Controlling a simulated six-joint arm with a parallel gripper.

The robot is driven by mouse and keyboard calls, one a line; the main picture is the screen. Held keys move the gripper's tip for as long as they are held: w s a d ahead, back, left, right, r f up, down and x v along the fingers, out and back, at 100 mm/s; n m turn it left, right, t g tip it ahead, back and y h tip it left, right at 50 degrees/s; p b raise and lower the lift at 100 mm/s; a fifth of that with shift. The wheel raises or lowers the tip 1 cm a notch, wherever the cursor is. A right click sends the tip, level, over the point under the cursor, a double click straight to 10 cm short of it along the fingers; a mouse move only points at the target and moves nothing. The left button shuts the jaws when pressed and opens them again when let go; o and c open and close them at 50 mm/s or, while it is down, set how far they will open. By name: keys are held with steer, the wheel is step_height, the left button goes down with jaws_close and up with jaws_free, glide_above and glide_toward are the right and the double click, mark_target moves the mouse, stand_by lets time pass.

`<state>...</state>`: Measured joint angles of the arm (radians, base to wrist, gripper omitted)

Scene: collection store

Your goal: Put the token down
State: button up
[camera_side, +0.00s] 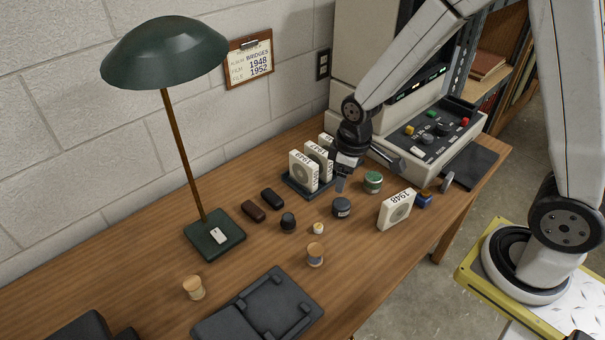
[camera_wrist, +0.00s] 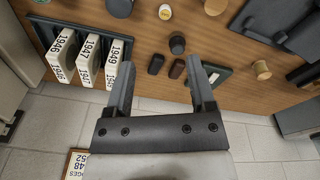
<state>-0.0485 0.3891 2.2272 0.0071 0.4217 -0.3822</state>
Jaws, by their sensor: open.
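My gripper (camera_side: 343,180) is open above the table, beside the film rack in the side view. In the wrist view, my gripper (camera_wrist: 160,65) has its fingers spread with nothing held between them. A small cream piece (camera_side: 318,229) sits on the table among darker items; it also shows in the wrist view (camera_wrist: 165,12), apart from the fingers. I cannot tell for certain that it is the token. A dark knob-shaped piece (camera_side: 288,222) stands beside it, and a black oblong (camera_side: 272,198) and a brown oblong (camera_side: 253,211) lie to its left.
Boxes marked 1946, 1947 and 1949 stand in a dark rack (camera_side: 307,190). A 1948 box (camera_side: 397,208) stands alone. Dark tin (camera_side: 341,206), green tin (camera_side: 373,181), spools (camera_side: 315,253), tray (camera_side: 258,308) and lamp (camera_side: 214,238) share the table; a control console (camera_side: 425,133) stands behind.

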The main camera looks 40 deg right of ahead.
steer(key=s+d+r+m+t, duration=0.1)
steer(key=s+r+m, duration=0.3)
steer(key=s, duration=0.4)
steer(key=shift+d+r+m, duration=0.4)
steer(key=shift+r, duration=0.1)
